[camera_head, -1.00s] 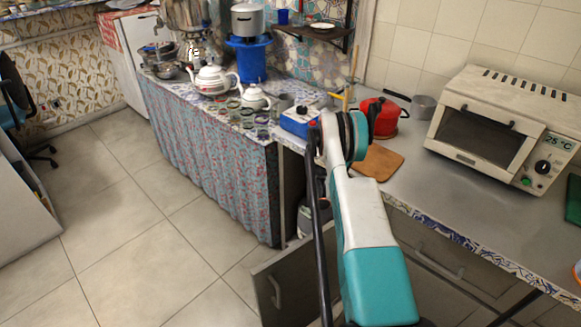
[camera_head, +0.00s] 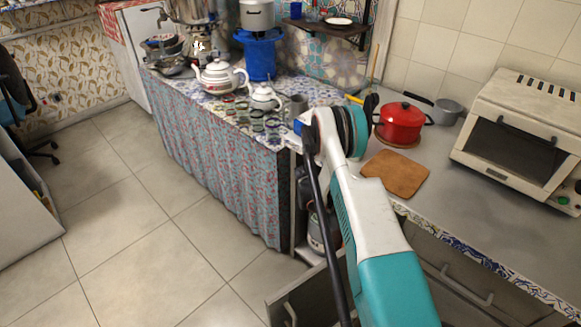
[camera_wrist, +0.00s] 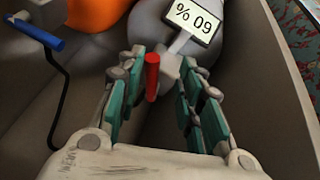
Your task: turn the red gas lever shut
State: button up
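The red gas lever (camera_wrist: 152,76) stands in the middle of the wrist view, beside a pale valve fitting on a grey gas cylinder (camera_wrist: 160,32). My gripper (camera_wrist: 157,72) is open, with one teal-padded finger on each side of the lever. The lever is nearer the left finger; I cannot tell whether they touch. In the head view, part of the cylinder (camera_head: 315,232) shows in the open space under the counter. My gripper and the lever are hidden there behind my arm.
Dark cabinet walls close in on the sides. An open cabinet door (camera_head: 300,297) stands below the counter.

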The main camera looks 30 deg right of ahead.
jog(key=s+a+r+p, duration=0.25)
jog(key=a+p, duration=0.25)
jog(key=a, duration=0.8)
jog(key=w+a+r, duration=0.1)
jog(key=w+r, duration=0.3)
jog(key=r, duration=0.5)
jog(key=w+a+r+y+b, duration=0.1)
jog(key=w+r, duration=0.3)
jog(key=r, duration=0.5)
jog(key=shift+a+b, duration=0.3)
jog(key=shift+a, duration=0.45)
jog(key=shift+f, duration=0.1)
